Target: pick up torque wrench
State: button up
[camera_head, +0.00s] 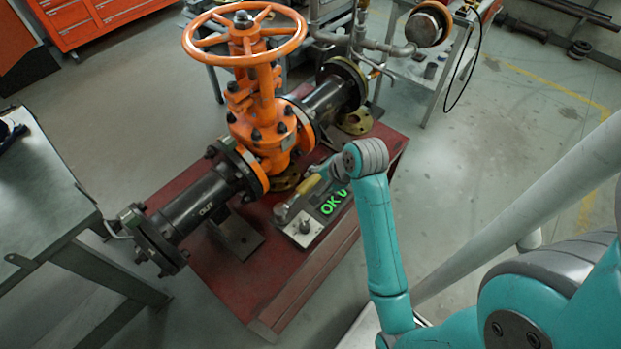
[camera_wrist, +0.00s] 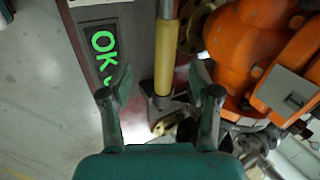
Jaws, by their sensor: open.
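How far the fingers are above the handle I cannot tell.
The orange gate valve (camera_head: 264,113) with its handwheel and black pipes (camera_head: 202,203) stands close beside the wrench. The red base (camera_head: 300,283) has a clear front strip. A steel table (camera_head: 40,180) stands at left, a cart (camera_head: 440,75) at the back right.

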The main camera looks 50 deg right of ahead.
aim_at(311, 181)
jog(key=shift+m, duration=0.4)
jog(key=w+d+f, duration=0.2)
jog(key=f, duration=0.1)
jog(key=shift+w+d, duration=0.1)
jog(key=shift+w, duration=0.25)
jog(key=shift+a+x, duration=0.15)
jog(key=shift+x, duration=1.2)
jog(key=shift+a+x, duration=0.15)
jog(key=shift+x, duration=1.25)
grip_shut()
